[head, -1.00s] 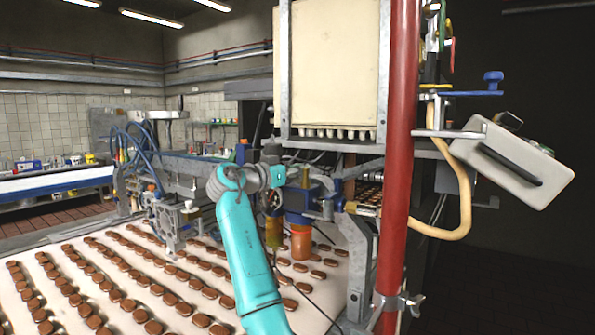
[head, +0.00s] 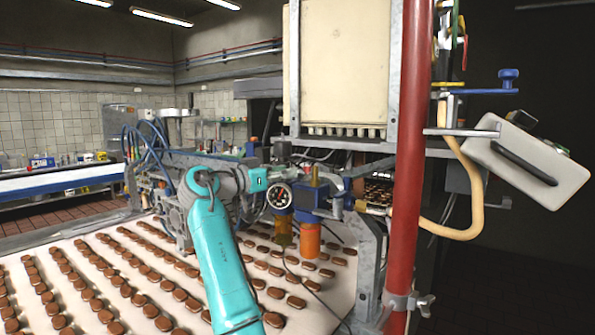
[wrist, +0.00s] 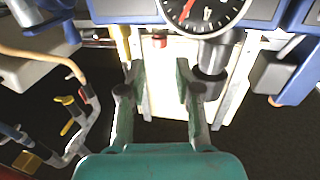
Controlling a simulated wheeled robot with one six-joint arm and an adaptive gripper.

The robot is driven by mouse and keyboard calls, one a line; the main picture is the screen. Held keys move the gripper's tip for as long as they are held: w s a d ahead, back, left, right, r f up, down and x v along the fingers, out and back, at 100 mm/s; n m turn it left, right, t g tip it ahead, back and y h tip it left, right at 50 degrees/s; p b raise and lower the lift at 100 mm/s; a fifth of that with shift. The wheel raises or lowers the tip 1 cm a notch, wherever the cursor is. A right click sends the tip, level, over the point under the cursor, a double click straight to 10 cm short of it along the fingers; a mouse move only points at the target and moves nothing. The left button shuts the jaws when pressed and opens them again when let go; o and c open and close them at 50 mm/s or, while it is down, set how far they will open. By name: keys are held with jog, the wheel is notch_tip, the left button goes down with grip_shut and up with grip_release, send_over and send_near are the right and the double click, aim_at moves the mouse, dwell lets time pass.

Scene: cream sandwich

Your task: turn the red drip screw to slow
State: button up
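I cannot make out the red drip screw for certain. A small red piece (wrist: 160,41) shows beyond the fingertips in the wrist view; I cannot tell if it is the screw. My gripper (wrist: 158,74) is open, with a gap between its fingers and nothing in it. In the head view its teal body is beside a round gauge (head: 278,197), and the fingertips are not clear. The gauge has a red needle and also shows at the top of the wrist view (wrist: 205,12).
Rows of brown biscuits lie on a pale belt (head: 120,245) below the arm. A red post (head: 410,150) and a pale hose (head: 465,190) stand at right. A cream panel (head: 342,65) is above. Blue cables (head: 150,140) hang at left.

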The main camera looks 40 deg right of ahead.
jog(key=shift+s+a, duration=0.15)
jog(key=shift+a, duration=0.7)
jog(key=shift+s+a, duration=0.1)
jog(key=shift+a, duration=0.7)
